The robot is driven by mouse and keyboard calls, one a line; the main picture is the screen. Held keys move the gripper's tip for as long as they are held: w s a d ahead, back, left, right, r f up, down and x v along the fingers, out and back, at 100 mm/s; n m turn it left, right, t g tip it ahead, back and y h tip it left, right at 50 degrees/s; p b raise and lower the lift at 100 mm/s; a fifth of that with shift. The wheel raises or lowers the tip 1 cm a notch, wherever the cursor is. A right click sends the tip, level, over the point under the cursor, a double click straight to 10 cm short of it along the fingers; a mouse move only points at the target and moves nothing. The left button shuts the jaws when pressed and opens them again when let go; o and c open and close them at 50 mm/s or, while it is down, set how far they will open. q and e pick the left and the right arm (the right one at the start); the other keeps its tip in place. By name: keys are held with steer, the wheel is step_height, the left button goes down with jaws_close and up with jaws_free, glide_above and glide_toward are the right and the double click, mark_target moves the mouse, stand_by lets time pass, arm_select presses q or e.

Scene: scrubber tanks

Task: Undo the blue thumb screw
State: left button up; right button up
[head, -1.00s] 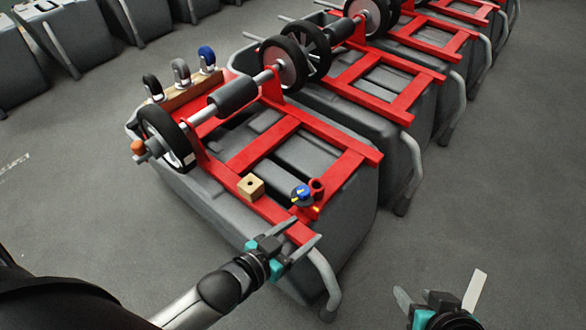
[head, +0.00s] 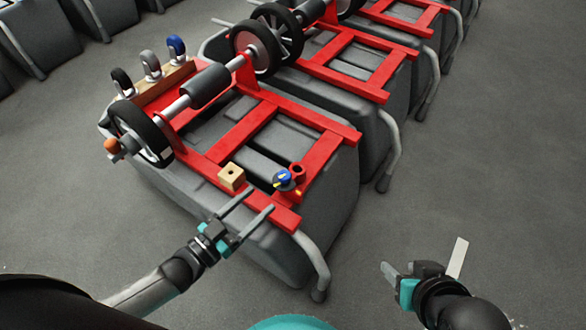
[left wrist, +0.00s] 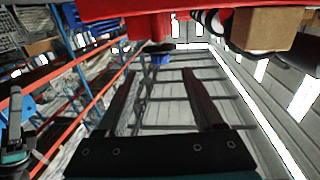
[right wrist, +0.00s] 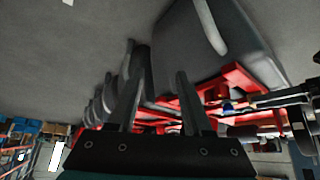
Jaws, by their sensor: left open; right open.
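The blue thumb screw (head: 284,178) sits on a small red bracket at the near end of the red frame (head: 290,217) on the closest grey tank. A bit of yellow shows beside it. My left gripper (head: 261,201) is open and empty, its fingers reaching toward the screw from the near left, apart from it. My right gripper (head: 424,254) is open and empty over the floor, right of the tank.
A wooden block (head: 231,177) with a hole sits on the frame left of the screw. A black wheel (head: 140,132) and axle lie farther back, with several casters behind. Floor to the right is clear.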

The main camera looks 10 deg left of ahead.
mark_target(289, 173)
arm_select(q)
steer(key=b+x, duration=0.1)
steer(key=x, duration=0.2)
steer(key=shift+w+d, duration=0.15)
steer(key=shift+w, duration=0.15)
steer(key=shift+b+x, duration=0.7)
steer(key=shift+x, duration=1.1)
steer(key=shift+b+x, duration=0.65)
steer(key=shift+x, duration=1)
steer(key=shift+b+x, duration=0.5)
steer(key=shift+x, duration=0.65)
arm_select(e)
steer(key=w+a+r+t+y, duration=0.2)
steer(key=w+a+t+y, duration=0.1)
steer(key=a+t, duration=0.5)
steer(key=shift+w+a+y, duration=0.25)
steer(key=shift+a+y, duration=0.1)
steer(key=shift+y, duration=0.55)
steer(key=shift+r+t, duration=0.1)
steer(key=shift+t, duration=0.2)
arm_select(q)
jaws_close()
